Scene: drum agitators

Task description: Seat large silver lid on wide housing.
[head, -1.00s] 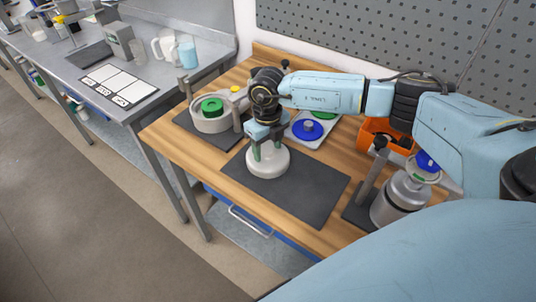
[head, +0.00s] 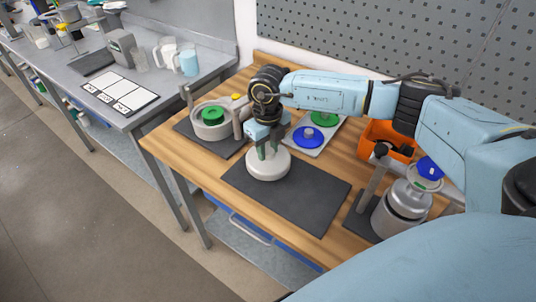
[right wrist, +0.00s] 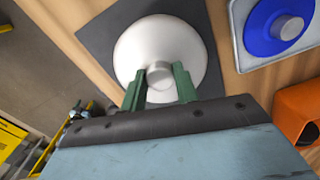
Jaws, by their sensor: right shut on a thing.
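The large lid (head: 268,165) is a pale silver-white disc with a short knob, over the dark mat in the middle of the wooden bench. My right gripper (head: 268,150) points down and is shut on its knob; the right wrist view shows both green fingers around the knob (right wrist: 160,78). I cannot tell if the lid touches the mat. A wide, low grey housing (head: 197,130) with a green part inside stands at the left of the bench, apart from the lid. My left gripper is not in view.
A tray (head: 299,145) with a blue lid (head: 307,137) and a green lid (head: 324,119) lies behind the gripper. An orange bin (head: 402,150) and a tall silver drum (head: 402,212) with a post stand at the right. The front of the dark mat (head: 305,200) is clear.

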